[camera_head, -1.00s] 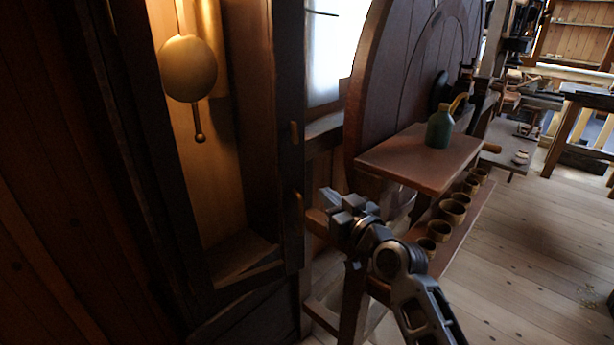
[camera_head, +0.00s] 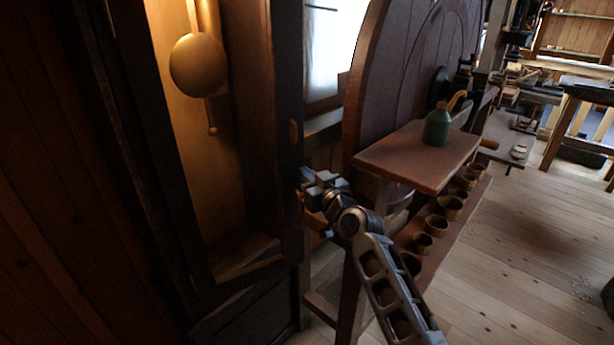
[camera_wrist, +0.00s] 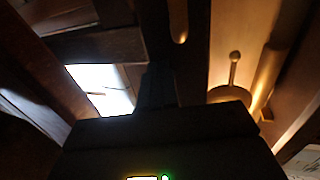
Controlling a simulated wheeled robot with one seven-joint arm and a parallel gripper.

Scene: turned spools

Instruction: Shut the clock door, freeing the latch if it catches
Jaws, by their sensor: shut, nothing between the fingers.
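The tall dark clock case (camera_head: 150,150) stands at the left in the head view, its lit inside open to view. The clock door (camera_head: 287,80) stands open at the right of the opening, seen nearly edge-on. A small wooden piece (camera_head: 293,132), perhaps the latch, sits on its edge. The brass pendulum bob (camera_head: 198,65) hangs inside; it also shows in the wrist view (camera_wrist: 230,95). My gripper (camera_head: 303,181) is shut and empty, at the door's outer edge on the right side. I cannot tell whether it touches. It hides part of the edge.
Several small cups (camera_head: 450,205) line a lower shelf. Open plank floor (camera_head: 530,230) lies to the right.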

